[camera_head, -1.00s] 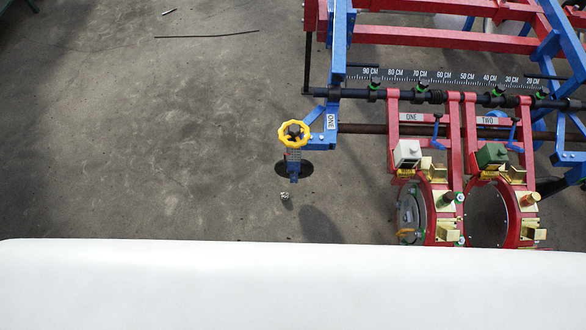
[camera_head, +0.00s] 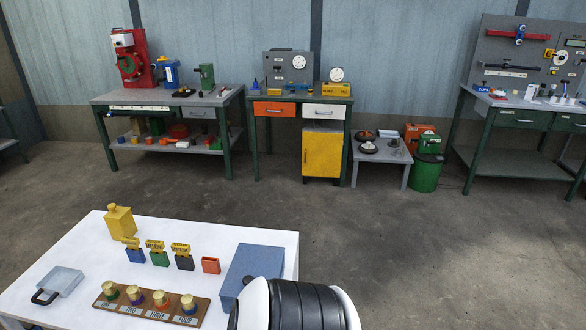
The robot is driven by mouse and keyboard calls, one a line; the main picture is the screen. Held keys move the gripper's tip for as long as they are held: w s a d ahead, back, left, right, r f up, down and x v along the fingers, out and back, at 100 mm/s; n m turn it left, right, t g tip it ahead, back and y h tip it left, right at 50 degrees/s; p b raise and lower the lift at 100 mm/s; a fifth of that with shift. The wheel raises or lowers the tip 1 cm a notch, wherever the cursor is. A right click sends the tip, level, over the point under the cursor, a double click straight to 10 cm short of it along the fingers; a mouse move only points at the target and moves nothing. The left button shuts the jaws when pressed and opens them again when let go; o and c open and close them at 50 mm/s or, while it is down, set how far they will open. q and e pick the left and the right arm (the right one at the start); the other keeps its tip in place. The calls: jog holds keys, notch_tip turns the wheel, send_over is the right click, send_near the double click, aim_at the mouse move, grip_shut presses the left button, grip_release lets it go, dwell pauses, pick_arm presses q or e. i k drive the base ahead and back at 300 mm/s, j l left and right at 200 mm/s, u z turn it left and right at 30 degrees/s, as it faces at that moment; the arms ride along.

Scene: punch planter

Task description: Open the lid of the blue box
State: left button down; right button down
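A flat blue-grey box (camera_head: 250,272) lies at the right end of the white table (camera_head: 60,262); its top looks closed. A white and black rounded part, seemingly mine, covers its lower right corner. Another, brighter blue box-like thing (camera_head: 169,76) stands on the left green-legged bench, too small to make out a lid. Neither of my grippers is in view.
The white table also holds a yellow bottle (camera_head: 120,221), several small coloured boxes, a wooden rack (camera_head: 152,303) of brass-topped pieces and a grey case (camera_head: 60,282). Workbenches and a yellow cabinet (camera_head: 323,152) line the wall. Grey floor (camera_head: 420,245) lies clear at the right.

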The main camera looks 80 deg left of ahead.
aim_at(250, 261)
jog(key=u, duration=3)
